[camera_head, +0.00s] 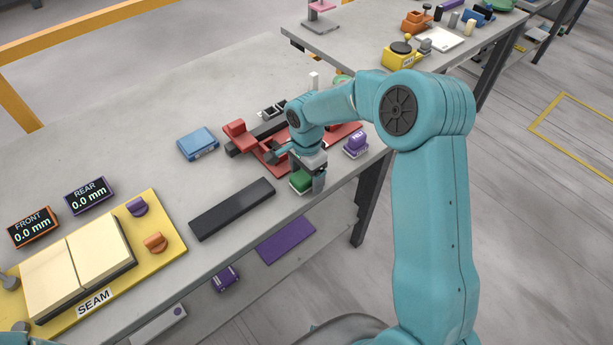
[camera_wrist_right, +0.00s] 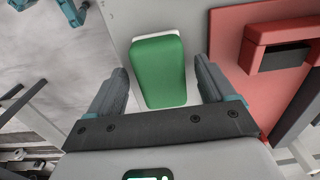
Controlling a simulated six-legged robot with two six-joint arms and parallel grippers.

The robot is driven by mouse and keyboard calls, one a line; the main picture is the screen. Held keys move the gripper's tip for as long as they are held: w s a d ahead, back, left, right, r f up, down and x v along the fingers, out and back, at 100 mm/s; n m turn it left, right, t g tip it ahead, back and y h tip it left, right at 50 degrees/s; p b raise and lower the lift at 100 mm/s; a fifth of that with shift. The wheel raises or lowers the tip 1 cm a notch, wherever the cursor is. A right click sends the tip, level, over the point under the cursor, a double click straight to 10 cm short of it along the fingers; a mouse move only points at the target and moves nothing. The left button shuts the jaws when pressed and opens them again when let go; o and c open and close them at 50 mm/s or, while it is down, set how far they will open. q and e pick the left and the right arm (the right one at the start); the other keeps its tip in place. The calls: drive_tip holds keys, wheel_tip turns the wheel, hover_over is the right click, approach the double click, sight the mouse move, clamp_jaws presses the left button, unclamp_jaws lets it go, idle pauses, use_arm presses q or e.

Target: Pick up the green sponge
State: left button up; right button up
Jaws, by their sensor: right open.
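The green sponge (camera_head: 300,181) sits near the front edge of the grey stone-topped table, just below my right gripper (camera_head: 302,169). In the right wrist view, the sponge (camera_wrist_right: 158,72) shows a green top and a pale strip at its far end. My right gripper (camera_wrist_right: 161,82) is open, with one finger on each side of the sponge and visible gaps to both. Whether the fingertips are down at the sponge's height is hard to tell. My left gripper is not in view.
A red fixture (camera_head: 236,137) stands close behind the sponge, and its red block also shows in the right wrist view (camera_wrist_right: 237,32). A black bar (camera_head: 232,208) lies to the left. A purple-labelled block (camera_head: 355,146) stands to the right. A blue box (camera_head: 198,143) lies farther back.

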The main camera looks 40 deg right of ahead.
sight(306, 174)
drive_tip(key=shift+w, duration=0.1)
drive_tip(key=c, duration=1)
drive_tip(key=shift+c, duration=0.2)
wheel_tip(306, 174, up, 20)
